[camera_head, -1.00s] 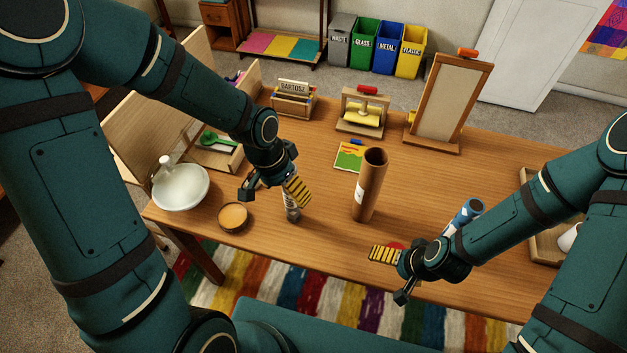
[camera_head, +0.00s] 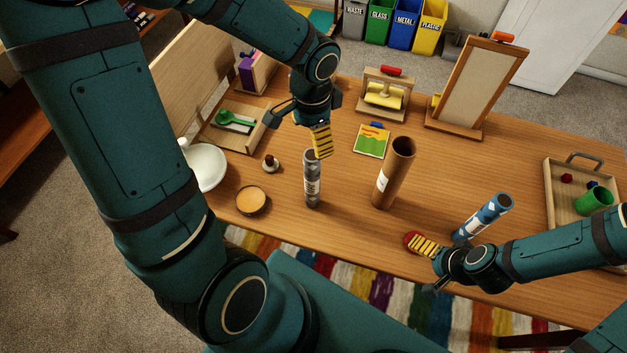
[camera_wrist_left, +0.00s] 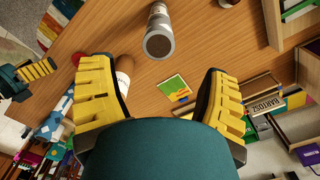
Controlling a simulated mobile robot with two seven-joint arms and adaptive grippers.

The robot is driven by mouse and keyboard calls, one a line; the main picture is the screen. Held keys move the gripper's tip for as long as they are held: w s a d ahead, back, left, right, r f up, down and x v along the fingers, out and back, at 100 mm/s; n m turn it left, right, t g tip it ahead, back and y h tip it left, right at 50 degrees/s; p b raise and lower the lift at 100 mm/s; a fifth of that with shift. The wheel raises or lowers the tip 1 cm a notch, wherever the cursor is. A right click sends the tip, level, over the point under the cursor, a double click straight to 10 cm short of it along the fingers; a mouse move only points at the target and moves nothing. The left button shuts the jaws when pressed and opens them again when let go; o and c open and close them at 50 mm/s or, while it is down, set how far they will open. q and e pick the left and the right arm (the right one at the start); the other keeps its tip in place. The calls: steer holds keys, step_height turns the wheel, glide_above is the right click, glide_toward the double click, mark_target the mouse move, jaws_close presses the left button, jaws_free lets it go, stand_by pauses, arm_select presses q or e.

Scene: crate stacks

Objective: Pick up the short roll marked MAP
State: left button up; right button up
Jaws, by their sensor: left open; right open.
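Three rolls stand on the wooden table. A short grey roll (camera_head: 312,183) is upright with a pale label too small to read. A taller brown tube (camera_head: 391,177) stands to its right, and a blue-and-white roll (camera_head: 484,217) is further right. My left gripper (camera_head: 297,130) is open and empty, above and behind the grey roll. In the left wrist view the grey roll (camera_wrist_left: 159,40) lies beyond the gap between the open fingers (camera_wrist_left: 160,95), apart from them. My right gripper (camera_head: 430,266) is open at the table's front edge, left of the blue-and-white roll.
A small stamp (camera_head: 270,163) and a round orange-topped dish (camera_head: 251,200) stand left of the grey roll, near a white bowl (camera_head: 207,167). A green-and-yellow card (camera_head: 371,141) lies behind. A framed board (camera_head: 480,85) and a tray (camera_head: 557,205) stand to the right.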

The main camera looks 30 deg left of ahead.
mark_target(312, 155)
arm_select(q)
step_height(312, 155, down, 8)
steer(key=shift+s+f+b, duration=0.1)
steer(key=shift+f+b, duration=0.15)
steer(key=shift+b, duration=0.5)
arm_select(e)
step_height(312, 155, down, 2)
steer(key=shift+a+f, duration=0.1)
arm_select(q)
jaws_close()
